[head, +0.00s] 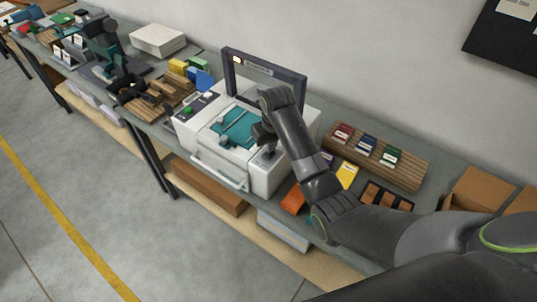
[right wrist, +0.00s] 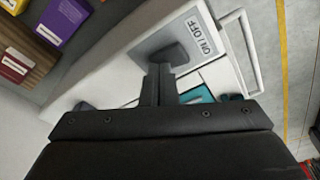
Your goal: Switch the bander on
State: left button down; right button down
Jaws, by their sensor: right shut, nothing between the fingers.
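The bander (head: 210,145) is a white machine on the bench with a dark arch (head: 305,88) over a teal top plate (head: 238,124). A small light patch (head: 237,59) shows on the arch. In the right wrist view a dark switch (right wrist: 176,54) sits on a grey plate beside a label (right wrist: 201,34) reading ON/OFF. My right gripper (head: 262,138) is shut and empty over the bander's right front. In the right wrist view its fingertips (right wrist: 160,72) are right at the switch; I cannot tell whether they touch. The switch's exact position is unclear. My left gripper is not in view.
A slatted wooden rack (head: 375,165) with red, blue and green ink packs stands right of the bander. A cardboard box (head: 478,190) is further right. Wooden slats (head: 160,98) and a dark machine (head: 105,58) stand to the left. A wall is behind; the floor in front is clear.

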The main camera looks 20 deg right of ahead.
jog(key=shift+s+f, duration=0.3)
jog(key=shift+w+r+p, duration=0.1)
jog(key=shift+r+p, duration=0.25)
jog(key=shift+p, duration=0.1)
jog(key=shift+w+r+p, duration=0.3)
jog(key=shift+r+p, duration=0.3)
jog(key=shift+r, duration=0.2)
jog(key=r, duration=0.4)
jog(key=shift+s, duration=0.2)
jog(key=shift+w+r, duration=0.1)
jog(key=shift+r, duration=0.15)
